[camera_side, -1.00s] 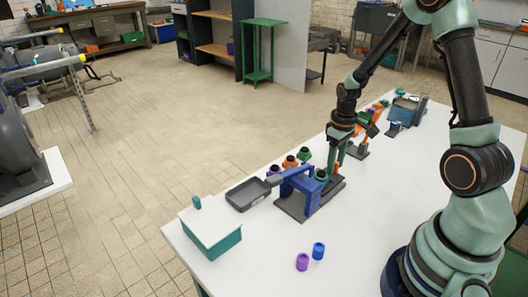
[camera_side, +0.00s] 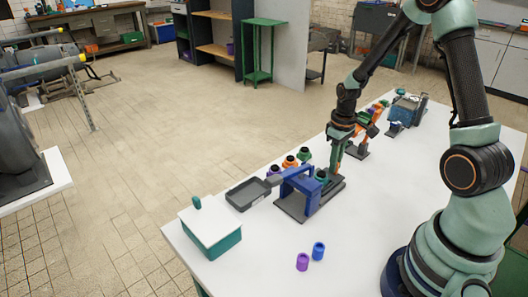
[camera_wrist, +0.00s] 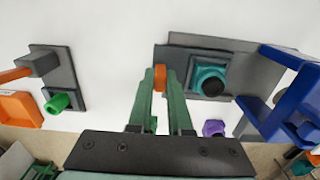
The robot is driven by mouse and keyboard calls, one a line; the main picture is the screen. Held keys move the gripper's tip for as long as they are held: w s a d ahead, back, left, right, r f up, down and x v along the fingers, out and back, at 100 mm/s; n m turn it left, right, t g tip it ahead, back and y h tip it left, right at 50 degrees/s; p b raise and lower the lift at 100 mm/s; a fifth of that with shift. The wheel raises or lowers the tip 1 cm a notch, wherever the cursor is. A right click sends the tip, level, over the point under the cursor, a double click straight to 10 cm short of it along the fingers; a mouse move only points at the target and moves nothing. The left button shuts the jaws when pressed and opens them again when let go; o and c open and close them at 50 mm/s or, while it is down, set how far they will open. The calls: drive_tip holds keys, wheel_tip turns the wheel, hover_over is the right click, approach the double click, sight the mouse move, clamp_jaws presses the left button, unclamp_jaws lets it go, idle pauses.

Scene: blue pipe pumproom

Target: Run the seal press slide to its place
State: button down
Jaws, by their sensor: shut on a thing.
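The seal press has a blue frame (camera_side: 299,180) on a grey base near the middle of the table; its blue frame (camera_wrist: 290,112) is at the right in the wrist view. Its dark slide (camera_wrist: 176,68) lies left of the frame and carries a teal part with a black top (camera_wrist: 208,80), which also shows in the side view (camera_side: 322,175). The teal part stands outside the frame. My gripper (camera_wrist: 160,88) is shut on the slide's orange handle (camera_wrist: 160,72), left of the teal part. In the side view my gripper (camera_side: 338,162) hides the handle.
A grey tray (camera_side: 247,194) and several black-topped parts stand by the press. A teal box with a white lid (camera_side: 211,228) stands at the table's near corner. Purple (camera_side: 302,262) and blue (camera_side: 318,251) cups stand in front. An orange fixture (camera_wrist: 20,108) is left in the wrist view.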

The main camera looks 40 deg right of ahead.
idle(0.8)
drive_tip(key=a, duration=0.5)
drive_tip(key=shift+d, duration=0.1)
drive_tip(key=c, duration=0.8)
unclamp_jaws()
drive_tip(key=shift+c, duration=0.2)
wheel_tip(320, 180, up, 12)
drive_tip(key=shift+o, duration=0.3)
